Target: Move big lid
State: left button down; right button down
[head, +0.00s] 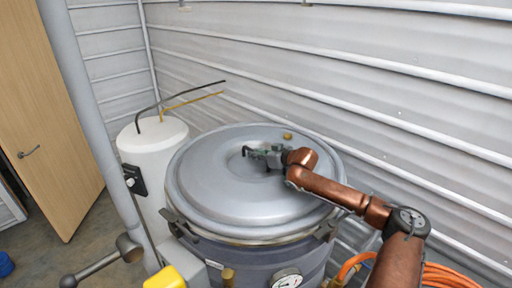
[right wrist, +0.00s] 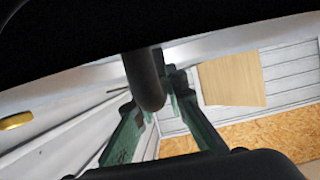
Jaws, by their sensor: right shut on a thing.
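The big lid (head: 215,185) is a round grey metal lid lying on top of the dark grey hopper vessel (head: 255,257). My right gripper (head: 250,152) is at the middle of the lid, shut on its dark handle. In the right wrist view the dark handle bar (right wrist: 145,80) stands between the two greenish fingers of the right gripper (right wrist: 152,98). The lid looks level and seated on the rim, though a small gap cannot be ruled out. My left gripper is not in view.
A white cylinder (head: 152,165) with black and yellow pipes stands left of the vessel. A grey post (head: 95,115) rises nearby. Corrugated wall (head: 350,80) is close behind. A gauge (head: 286,279), clamps and orange hose (head: 450,276) sit around the front. A wooden door (head: 50,110) is at left.

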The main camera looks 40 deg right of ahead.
jog(key=shift+r, duration=0.25)
jog(key=shift+a+f, duration=0.1)
jog(key=c, duration=2.3)
grip_release()
jog(key=shift+f, duration=0.35)
jog(key=o, duration=0.4)
jog(key=shift+s, duration=0.15)
jog(key=shift+c, duration=0.2)
